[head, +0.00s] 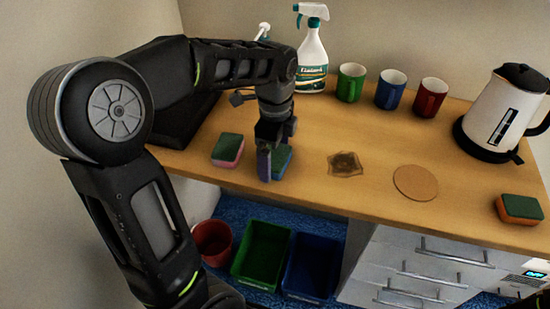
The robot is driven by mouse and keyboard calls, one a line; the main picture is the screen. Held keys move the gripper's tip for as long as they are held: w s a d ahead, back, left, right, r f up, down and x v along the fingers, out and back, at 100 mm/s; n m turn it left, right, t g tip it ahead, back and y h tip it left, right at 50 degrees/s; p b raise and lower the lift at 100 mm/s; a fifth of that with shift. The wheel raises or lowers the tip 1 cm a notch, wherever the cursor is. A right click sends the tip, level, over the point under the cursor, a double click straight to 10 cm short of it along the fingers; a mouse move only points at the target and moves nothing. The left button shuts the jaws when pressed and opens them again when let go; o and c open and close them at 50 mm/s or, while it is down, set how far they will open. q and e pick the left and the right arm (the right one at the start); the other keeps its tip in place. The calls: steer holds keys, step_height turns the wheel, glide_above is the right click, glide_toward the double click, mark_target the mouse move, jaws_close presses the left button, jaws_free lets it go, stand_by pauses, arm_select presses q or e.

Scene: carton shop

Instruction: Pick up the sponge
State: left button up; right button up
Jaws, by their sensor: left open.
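Three sponges with dark green tops lie on the wooden counter. A sponge with a pink side (228,149) is left of my left gripper. A sponge with a blue side (282,161) is right at the jaws and partly hidden by them. A sponge with an orange side (520,209) lies at the far right. My left gripper (272,163) is open and points down at the blue-sided sponge. I cannot tell whether its fingers touch it. My right gripper is not in view.
Behind stand a spray bottle (312,55), a green mug (350,83), a blue mug (390,89), a red mug (430,98) and a kettle (498,112). A brown stain (345,164) and a round coaster (415,183) lie right of the gripper. Bins (262,250) stand below the counter.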

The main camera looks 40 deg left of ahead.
mark_target(274, 156)
arm_select(q)
steer(key=shift+f, duration=0.35)
stand_by(0.3)
steer(key=c, duration=1.3)
steer(key=shift+o, duration=0.2)
step_height(274, 156, up, 10)
steer(key=shift+r, duration=0.1)
stand_by(0.6)
